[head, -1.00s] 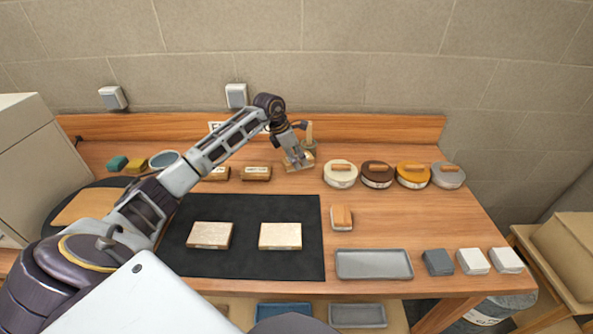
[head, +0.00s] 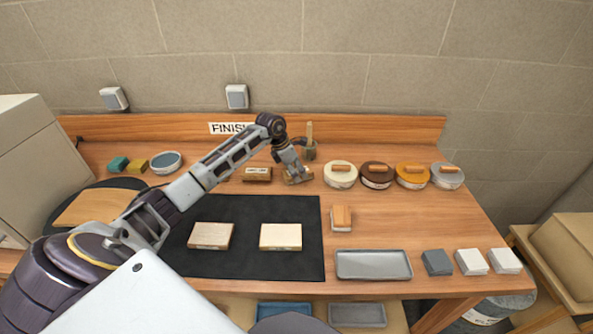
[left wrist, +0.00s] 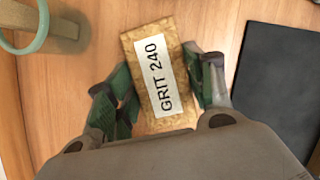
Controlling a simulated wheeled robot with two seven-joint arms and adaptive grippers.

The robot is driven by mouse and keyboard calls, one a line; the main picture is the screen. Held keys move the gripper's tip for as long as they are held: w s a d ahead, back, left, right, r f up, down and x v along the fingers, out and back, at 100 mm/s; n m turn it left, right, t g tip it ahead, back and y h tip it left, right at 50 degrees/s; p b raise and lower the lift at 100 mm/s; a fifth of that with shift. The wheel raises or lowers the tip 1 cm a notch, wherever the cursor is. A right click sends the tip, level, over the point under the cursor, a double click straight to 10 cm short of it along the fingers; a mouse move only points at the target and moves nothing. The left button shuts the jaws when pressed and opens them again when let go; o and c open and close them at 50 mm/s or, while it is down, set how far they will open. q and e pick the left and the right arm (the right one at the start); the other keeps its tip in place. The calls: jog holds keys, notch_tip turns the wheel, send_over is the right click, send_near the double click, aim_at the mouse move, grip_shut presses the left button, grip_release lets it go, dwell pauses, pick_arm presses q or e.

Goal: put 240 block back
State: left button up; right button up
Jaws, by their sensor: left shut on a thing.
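The grit 240 block is a tan, cork-like block with a white label reading "GRIT 240" in the left wrist view (left wrist: 158,72). My left gripper (left wrist: 160,92) is shut on it, with green-padded fingers on both long sides. In the head view my left gripper (head: 297,176) holds the block (head: 306,177) at the back of the bench, right of another labelled block (head: 257,174). The block looks at or just above the bench top; I cannot tell if it touches. My right gripper is not in view.
A cup with a brush (head: 310,150) stands just behind the held block. Lidded round tins (head: 341,174) line up to its right. Two pale boards (head: 280,237) lie on the black mat (head: 262,210). A grey tray (head: 373,265) sits at the front.

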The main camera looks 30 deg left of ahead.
pick_arm(q)
jog(key=shift+f, duration=0.3)
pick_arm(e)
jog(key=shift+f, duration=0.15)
pick_arm(q)
jog(key=o, duration=1)
jog(key=shift+r, duration=0.15)
jog(key=shift+r, duration=0.15)
jog(key=b+v, duration=0.1)
jog(key=v, duration=0.9)
jog(key=shift+a+r, duration=0.1)
jog(key=shift+v, duration=0.75)
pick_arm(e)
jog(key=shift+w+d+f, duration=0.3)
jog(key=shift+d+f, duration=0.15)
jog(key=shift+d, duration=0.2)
pick_arm(q)
jog(key=shift+s, duration=0.1)
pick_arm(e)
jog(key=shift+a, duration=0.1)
pick_arm(q)
jog(key=shift+r, duration=0.1)
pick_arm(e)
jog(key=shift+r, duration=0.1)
